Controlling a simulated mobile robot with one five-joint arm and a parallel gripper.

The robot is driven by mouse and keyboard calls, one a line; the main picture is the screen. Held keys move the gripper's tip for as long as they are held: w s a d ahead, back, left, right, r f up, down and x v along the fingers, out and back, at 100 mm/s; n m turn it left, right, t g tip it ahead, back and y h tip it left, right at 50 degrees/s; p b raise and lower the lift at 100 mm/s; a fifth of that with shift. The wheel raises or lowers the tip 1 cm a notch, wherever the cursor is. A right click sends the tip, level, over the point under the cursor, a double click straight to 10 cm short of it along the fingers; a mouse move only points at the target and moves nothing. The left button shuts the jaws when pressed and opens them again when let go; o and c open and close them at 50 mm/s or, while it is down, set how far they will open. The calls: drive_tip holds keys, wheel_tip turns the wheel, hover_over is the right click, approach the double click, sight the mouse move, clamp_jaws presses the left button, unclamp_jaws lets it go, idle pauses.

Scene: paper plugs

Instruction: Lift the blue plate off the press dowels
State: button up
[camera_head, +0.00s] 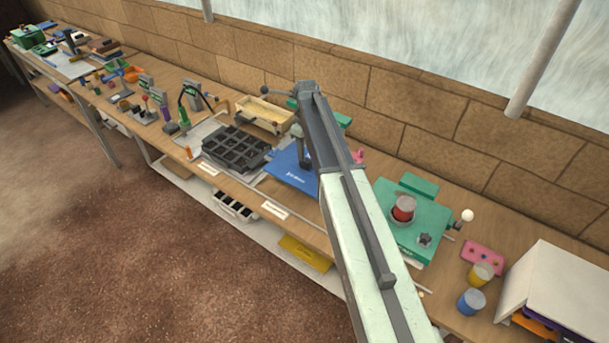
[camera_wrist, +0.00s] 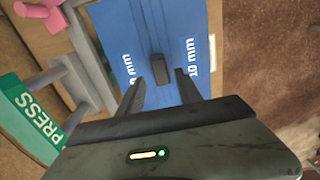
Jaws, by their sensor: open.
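The blue plate (camera_head: 287,174) lies on the bench beside my arm, partly hidden by it. In the wrist view the blue plate (camera_wrist: 197,45) fills the upper middle, with white "10 mm" lettering and a dark upright block or handle (camera_wrist: 159,68) on it. My gripper (camera_wrist: 160,80) is open over the plate, one finger on each side of the dark block. I see gaps beside the block; whether a finger touches it, I cannot tell. A green part marked PRESS (camera_wrist: 35,118) and grey bars (camera_wrist: 88,70) stand left of the plate. I cannot make out the dowels.
A black compartment tray (camera_head: 236,148) is left of the plate, and a wooden frame tray (camera_head: 265,114) is behind. A green base with a red cup (camera_head: 403,209) is right of my arm. A brick wall (camera_head: 400,105) runs behind the bench.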

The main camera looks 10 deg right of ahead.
sight(305, 167)
drive_tip(key=shift+a+f+b, duration=0.1)
drive_tip(key=shift+f+b, duration=1.9)
drive_tip(key=shift+r, duration=0.1)
clamp_jaws()
